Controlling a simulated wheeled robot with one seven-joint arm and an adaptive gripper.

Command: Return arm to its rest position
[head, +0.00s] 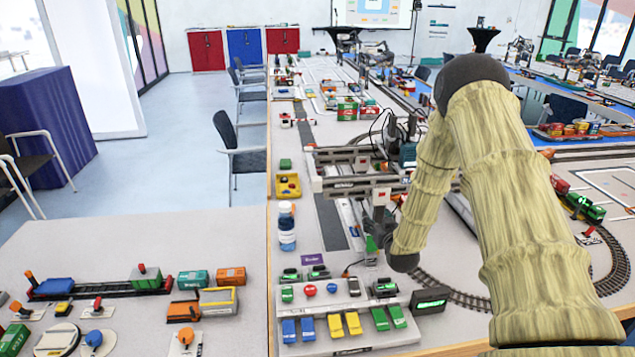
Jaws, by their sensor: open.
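My arm (517,210), with a tan, bark-like skin, rises from the lower right to a dark elbow. It then bends down to a dark wrist joint over the table. My gripper (378,226) appears as a small dark shape just left of the wrist, partly hidden by the forearm. It is open, and I see nothing held in it. It is close to the grey gantry crane (350,184) and above the table (302,226). A small green piece shows just below it; I cannot tell whether they touch.
A control panel (340,314) with coloured buttons stands below the gripper, beside a green-lit display (430,300). A blue-labelled bottle (287,228) stands left. Curved track (470,299) runs right. Toy trains (100,287) stand on the left table. Free floor (190,160) lies left.

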